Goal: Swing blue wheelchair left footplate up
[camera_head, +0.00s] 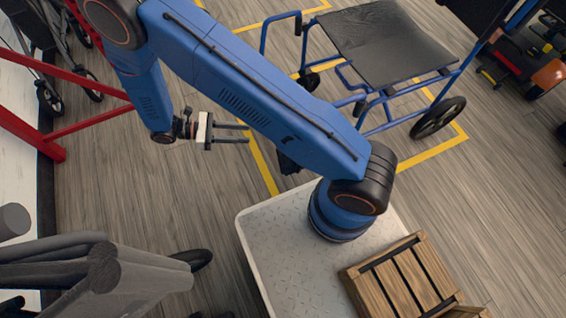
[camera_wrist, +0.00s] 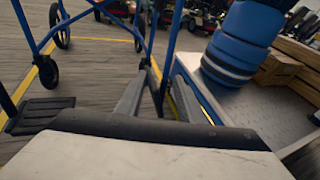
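The blue wheelchair (camera_head: 385,45) with a black seat stands at the upper right in the head view, facing left. A black footplate (camera_head: 288,163) shows below my arm, mostly hidden by it; it is on the chair's near, left side. My gripper (camera_head: 249,134) is open and empty, its fingers pointing right towards the footplate, with a gap in the picture. In the wrist view, a dark narrow part lies beyond and between my fingers (camera_wrist: 160,85); its tilt is unclear. Another black footplate (camera_wrist: 40,113) lies flat at the left, outside my fingers.
A red frame (camera_head: 60,140) and a walker with wheels stand at the left. A grey padded object (camera_head: 130,275) is at the lower left. A wooden crate (camera_head: 405,280) sits on my base. Yellow floor lines (camera_head: 262,165) surround the wheelchair. Bare floor lies under my gripper.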

